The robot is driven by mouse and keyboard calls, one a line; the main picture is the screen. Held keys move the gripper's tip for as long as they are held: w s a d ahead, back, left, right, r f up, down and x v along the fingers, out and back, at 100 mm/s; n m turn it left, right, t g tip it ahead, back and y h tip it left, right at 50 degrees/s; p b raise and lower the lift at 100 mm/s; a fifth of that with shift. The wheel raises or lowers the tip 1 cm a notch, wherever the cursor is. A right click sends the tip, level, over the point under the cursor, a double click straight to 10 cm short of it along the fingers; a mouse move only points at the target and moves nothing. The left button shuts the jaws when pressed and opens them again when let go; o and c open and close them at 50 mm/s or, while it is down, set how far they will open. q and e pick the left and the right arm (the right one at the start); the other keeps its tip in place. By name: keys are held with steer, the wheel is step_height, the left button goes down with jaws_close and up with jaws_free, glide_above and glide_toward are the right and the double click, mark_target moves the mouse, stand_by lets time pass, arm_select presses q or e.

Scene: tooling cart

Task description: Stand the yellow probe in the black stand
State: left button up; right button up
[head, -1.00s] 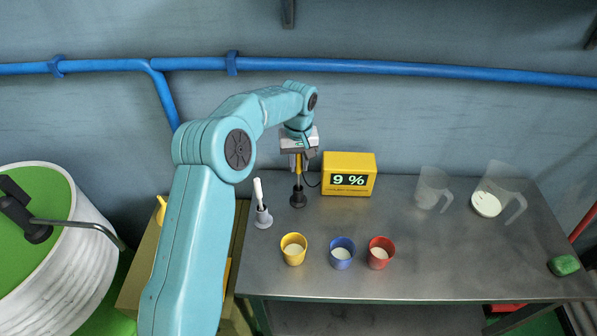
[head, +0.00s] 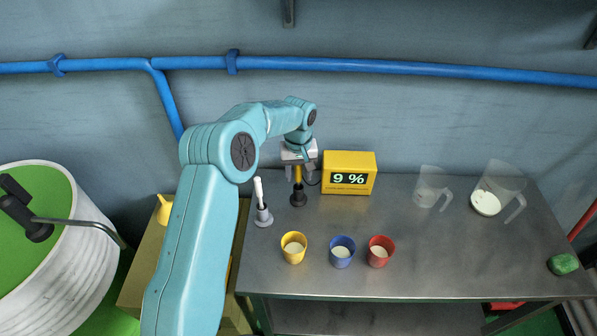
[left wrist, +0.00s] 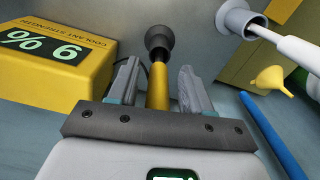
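The yellow probe (head: 298,174) stands upright with its lower end in the black stand (head: 298,199) at the back left of the metal table. In the left wrist view, the probe (left wrist: 158,88) runs from between my fingers to the black stand (left wrist: 159,40). My left gripper (head: 300,172) is above the stand, pointing down. Its fingers are apart on either side of the probe, with a gap showing on both sides in the wrist view (left wrist: 157,80). The probe's top is hidden by the gripper. My right gripper is not in view.
A yellow display box (head: 348,174) reading 9 % stands close right of the gripper. A white probe-like stick in a grey stand (head: 263,217) is front left. Yellow (head: 293,248), blue (head: 342,252) and red (head: 380,251) cups stand in front. Clear jugs (head: 432,188) are at right.

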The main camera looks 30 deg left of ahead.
arm_select(q)
step_height(320, 180, up, 12)
steer(key=shift+f+b, duration=0.1)
steer(key=shift+b, duration=0.35)
steer(key=shift+r, duration=0.3)
